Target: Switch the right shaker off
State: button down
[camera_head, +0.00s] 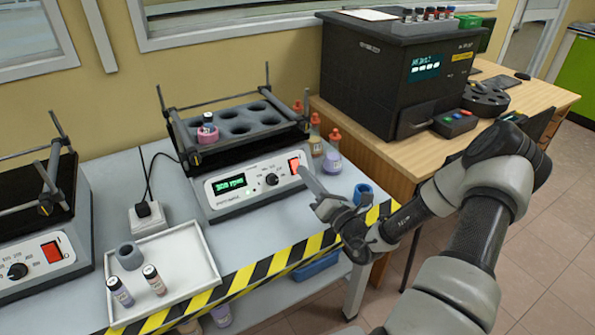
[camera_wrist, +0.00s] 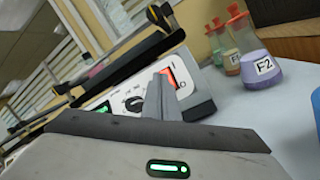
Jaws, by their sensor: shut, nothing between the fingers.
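The right shaker (camera_head: 240,190) stands on the grey bench in the head view. Its green display (camera_head: 229,184) is lit and reads what looks like 300 rpm. Its red rocker switch (camera_head: 294,165) is at the right end of the front panel, beside a black knob (camera_head: 271,179). In the wrist view the closed fingers (camera_wrist: 159,98) point at the panel and cover part of the switch (camera_wrist: 168,78). I cannot tell whether they touch it. One capped vial (camera_head: 208,128) sits in the shaker's rack.
Flasks with orange stoppers (camera_head: 333,155) stand close to the shaker's right side, also in the wrist view (camera_wrist: 262,68). A blue ring (camera_head: 363,192) lies near the bench edge by my gripper. A white tray (camera_head: 190,255) with vials is front left. The left shaker (camera_head: 40,240) stands beyond it.

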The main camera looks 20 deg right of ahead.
jog(key=shift+w+f, duration=0.25)
jog(key=shift+w, duration=0.1)
jog(key=shift+w+a+f, duration=0.1)
jog(key=shift+w+f, duration=0.05)
jog(key=shift+w, duration=0.1)
dwell(0.8)
jog(key=shift+s+r+p, duration=0.4)
jog(key=shift+s+p, duration=0.25)
jog(key=shift+p, duration=0.15)
jog(key=s+r+p, duration=0.1)
jog(key=s+p, duration=0.1)
jog(key=s+d+r+p, duration=0.1)
jog(key=s+r, duration=0.1)
jog(key=shift+p, duration=0.4)
